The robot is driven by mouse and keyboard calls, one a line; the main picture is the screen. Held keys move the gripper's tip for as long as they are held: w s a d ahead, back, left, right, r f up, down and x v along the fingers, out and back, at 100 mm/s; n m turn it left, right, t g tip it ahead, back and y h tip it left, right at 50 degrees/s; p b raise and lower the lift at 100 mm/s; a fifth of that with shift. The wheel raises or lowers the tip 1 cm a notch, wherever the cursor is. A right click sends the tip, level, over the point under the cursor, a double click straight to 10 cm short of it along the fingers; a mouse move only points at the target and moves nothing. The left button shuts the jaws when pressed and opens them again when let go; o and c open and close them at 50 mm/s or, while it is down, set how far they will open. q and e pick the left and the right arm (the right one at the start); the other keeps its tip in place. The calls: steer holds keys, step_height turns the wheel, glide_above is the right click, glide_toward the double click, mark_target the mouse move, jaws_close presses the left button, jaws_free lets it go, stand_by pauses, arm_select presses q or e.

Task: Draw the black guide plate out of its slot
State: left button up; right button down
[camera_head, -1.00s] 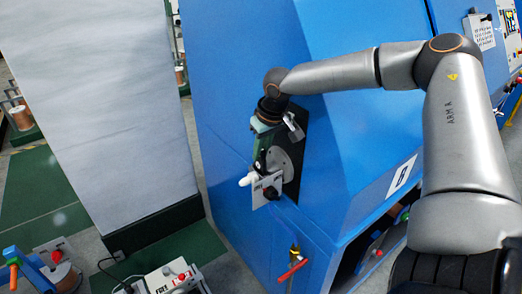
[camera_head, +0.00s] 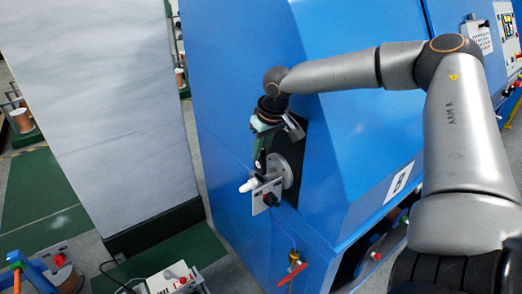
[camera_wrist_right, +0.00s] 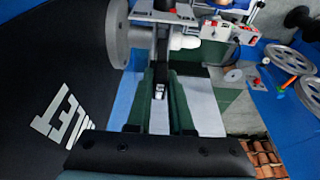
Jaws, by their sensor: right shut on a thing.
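My right gripper (camera_head: 261,165) is at the dark recess in the blue machine's side, its green fingers pointing down next to a grey pulley disc (camera_head: 282,174). In the right wrist view the two fingers (camera_wrist_right: 160,92) are closed on a narrow black piece (camera_wrist_right: 162,70), which looks like the black guide plate. Most of it is hidden by the fingers, and I cannot tell how much of it sits in its slot. The pulley disc (camera_wrist_right: 117,35) is to its upper left, and a white knob (camera_wrist_right: 185,42) is just right of the piece. My left gripper is out of view.
A labelled plate (camera_head: 267,195) and white knob (camera_head: 249,184) stick out below the gripper. A red valve handle (camera_head: 291,274) is lower on the blue machine (camera_head: 235,70). A grey-white panel (camera_head: 90,110) stands at left, with a floor gap between.

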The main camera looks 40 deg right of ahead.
steer(key=shift+r, duration=2)
